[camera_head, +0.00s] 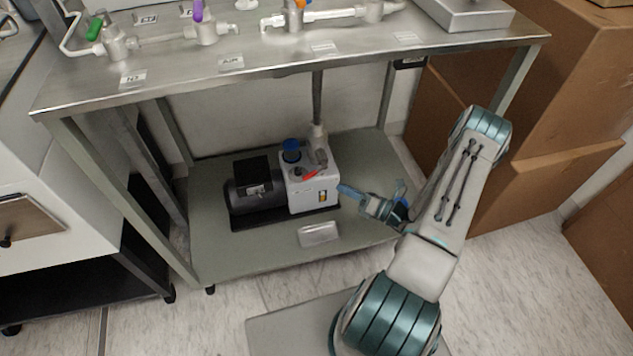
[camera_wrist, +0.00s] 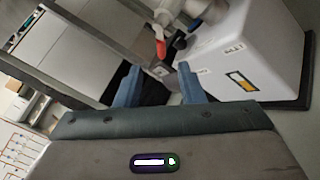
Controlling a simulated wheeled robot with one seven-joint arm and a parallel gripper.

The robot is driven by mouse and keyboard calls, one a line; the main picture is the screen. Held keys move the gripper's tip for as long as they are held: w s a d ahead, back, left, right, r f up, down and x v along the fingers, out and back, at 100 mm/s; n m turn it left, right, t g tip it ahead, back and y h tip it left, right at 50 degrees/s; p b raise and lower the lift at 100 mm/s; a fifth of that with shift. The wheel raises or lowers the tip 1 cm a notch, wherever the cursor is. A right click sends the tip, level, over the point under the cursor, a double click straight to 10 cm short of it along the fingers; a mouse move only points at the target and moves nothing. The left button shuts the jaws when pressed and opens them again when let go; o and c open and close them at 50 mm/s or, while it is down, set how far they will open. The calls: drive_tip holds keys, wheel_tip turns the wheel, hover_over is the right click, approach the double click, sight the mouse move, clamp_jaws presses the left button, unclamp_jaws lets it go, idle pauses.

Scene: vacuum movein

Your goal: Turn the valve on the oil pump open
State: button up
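The oil pump (camera_head: 299,196) stands on the lower shelf, with a dark motor body at left and a white housing at right. The white housing also shows in the wrist view (camera_wrist: 262,50). A red valve handle (camera_head: 311,175) is on top of the housing; it shows in the wrist view (camera_wrist: 160,47) above and beyond my fingers. My gripper (camera_head: 372,190) is just right of the pump, at about the housing's height. In the wrist view my two fingers (camera_wrist: 160,84) stand apart with nothing between them. They appear apart from the red handle.
The upper tabletop (camera_head: 230,72) with pipes and coloured valves is above the pump. Table legs flank the shelf (camera_head: 245,255). A small label plate (camera_head: 319,233) lies in front of the pump. Cardboard boxes (camera_head: 540,130) stand at right, a white cabinet (camera_head: 60,240) at left.

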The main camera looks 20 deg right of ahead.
sight(312, 175)
drive_tip(key=w+a+n+b, duration=0.1)
drive_tip(key=w+a, duration=0.1)
drive_tip(key=w, duration=0.1)
drive_tip(key=w+a+g+y+b, duration=0.1)
drive_tip(key=w+a, duration=0.2)
drive_tip(key=w+a+n+g+y+b, duration=0.1)
drive_tip(key=w+a, duration=0.2)
drive_tip(key=shift+a+f+n, duration=0.1)
drive_tip(key=shift+a+n, duration=0.15)
drive_tip(key=shift+n, duration=0.05)
clamp_jaws()
